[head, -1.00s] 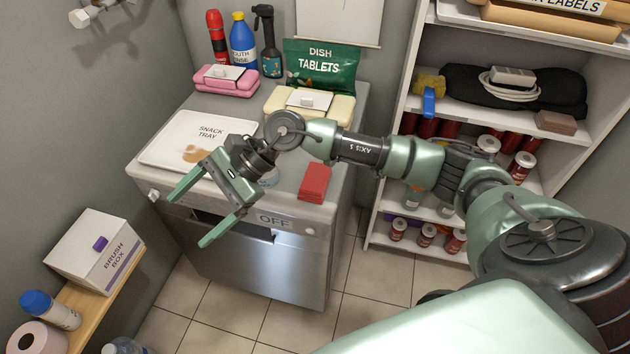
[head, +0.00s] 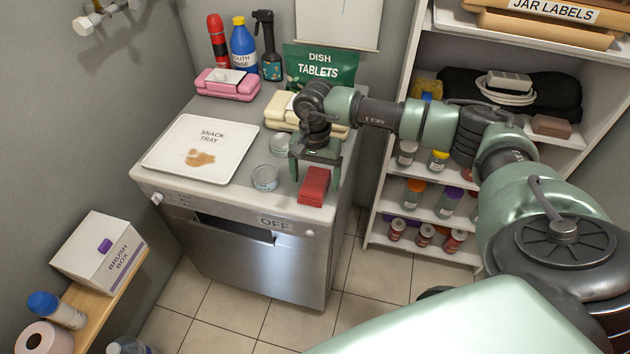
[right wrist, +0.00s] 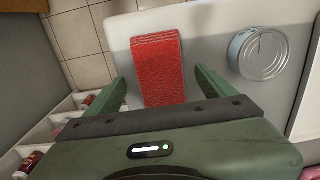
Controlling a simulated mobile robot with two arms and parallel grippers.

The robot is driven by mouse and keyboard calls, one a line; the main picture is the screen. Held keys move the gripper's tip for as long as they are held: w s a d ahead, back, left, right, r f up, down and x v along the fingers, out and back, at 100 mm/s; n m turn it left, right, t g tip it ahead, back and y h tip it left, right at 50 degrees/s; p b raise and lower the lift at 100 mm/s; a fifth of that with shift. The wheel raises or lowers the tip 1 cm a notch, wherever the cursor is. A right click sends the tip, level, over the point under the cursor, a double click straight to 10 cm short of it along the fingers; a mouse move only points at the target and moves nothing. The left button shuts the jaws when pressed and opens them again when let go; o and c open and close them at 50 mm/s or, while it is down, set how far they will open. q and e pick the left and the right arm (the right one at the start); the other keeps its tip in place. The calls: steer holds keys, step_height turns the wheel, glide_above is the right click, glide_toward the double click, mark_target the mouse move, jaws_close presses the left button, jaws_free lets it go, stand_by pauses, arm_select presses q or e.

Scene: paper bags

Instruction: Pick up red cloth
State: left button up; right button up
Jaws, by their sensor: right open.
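The red cloth (head: 313,186) is a folded rectangle lying on the front right corner of the white appliance top (head: 225,190). My right gripper (head: 314,180) points down over the cloth, with one finger to each side of it in the head view. In the right wrist view the cloth (right wrist: 158,68) lies between the two open fingers (right wrist: 163,88), reaching out beyond their tips. The fingers do not close on it, and I cannot tell how high they are above the surface. My left gripper is not in view.
Two small round tins stand left of the gripper; the nearer tin (head: 265,178) also shows in the right wrist view (right wrist: 258,53). The snack tray (head: 240,133) lies further left. Tablet bag (head: 322,65), pink case (head: 227,85) and bottles stand behind. A shelf unit (head: 385,190) is at right.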

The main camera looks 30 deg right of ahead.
mark_target(315, 182)
steer(key=shift+f, duration=0.45)
steer(key=c, duration=1.5)
steer(key=shift+o, duration=0.2)
steer(key=shift+r, duration=0.1)
step_height(315, 182, up, 20)
steer(key=b, duration=0.4)
